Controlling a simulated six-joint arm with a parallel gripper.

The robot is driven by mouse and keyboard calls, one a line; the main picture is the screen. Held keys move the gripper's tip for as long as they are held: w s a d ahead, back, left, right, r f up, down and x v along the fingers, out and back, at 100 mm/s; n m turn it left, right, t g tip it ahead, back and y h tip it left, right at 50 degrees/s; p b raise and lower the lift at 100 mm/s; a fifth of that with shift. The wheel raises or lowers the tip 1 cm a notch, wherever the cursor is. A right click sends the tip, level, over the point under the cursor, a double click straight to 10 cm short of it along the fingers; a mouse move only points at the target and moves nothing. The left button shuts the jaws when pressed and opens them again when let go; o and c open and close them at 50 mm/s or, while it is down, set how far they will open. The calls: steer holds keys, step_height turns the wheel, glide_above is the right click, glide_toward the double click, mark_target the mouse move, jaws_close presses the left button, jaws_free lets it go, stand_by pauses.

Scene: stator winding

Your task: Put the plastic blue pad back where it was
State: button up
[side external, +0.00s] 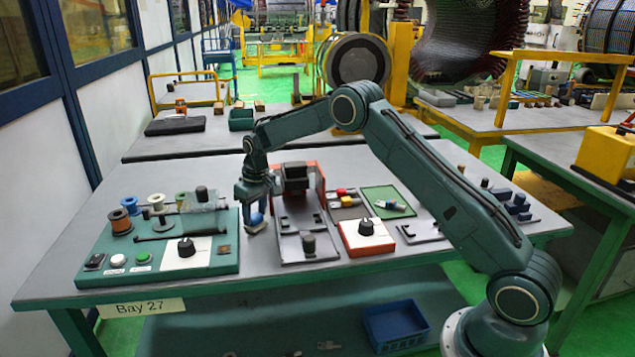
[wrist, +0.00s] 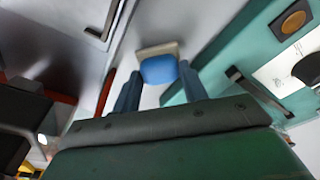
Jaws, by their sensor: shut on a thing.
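The blue plastic pad (wrist: 159,70) is between the two fingertips of my gripper (wrist: 160,82) in the wrist view. A pale grey-beige piece (wrist: 157,48) shows along the pad's far edge. In the side view my gripper (side external: 254,208) points down and is shut on the pad (side external: 256,219). It is over the gap between the teal winding board (side external: 150,275) on the left and the grey fixture with red edges (side external: 305,225) on the right. The exact height of the pad above the table cannot be told.
The teal board carries wire spools (side external: 120,221), a black knob on a white panel (side external: 187,248) and buttons. Right of the grey fixture are a red-edged box with a knob (side external: 366,234) and a green mat (side external: 386,200) with small parts. The table's front strip (side external: 200,292) is clear.

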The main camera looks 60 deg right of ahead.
mark_target(261, 227)
steer(key=shift+f, duration=0.1)
steer(key=o, duration=1)
steer(key=shift+c, duration=0.2)
step_height(261, 227, up, 12)
steer(key=s, duration=0.1)
steer(key=shift+s, duration=0.4)
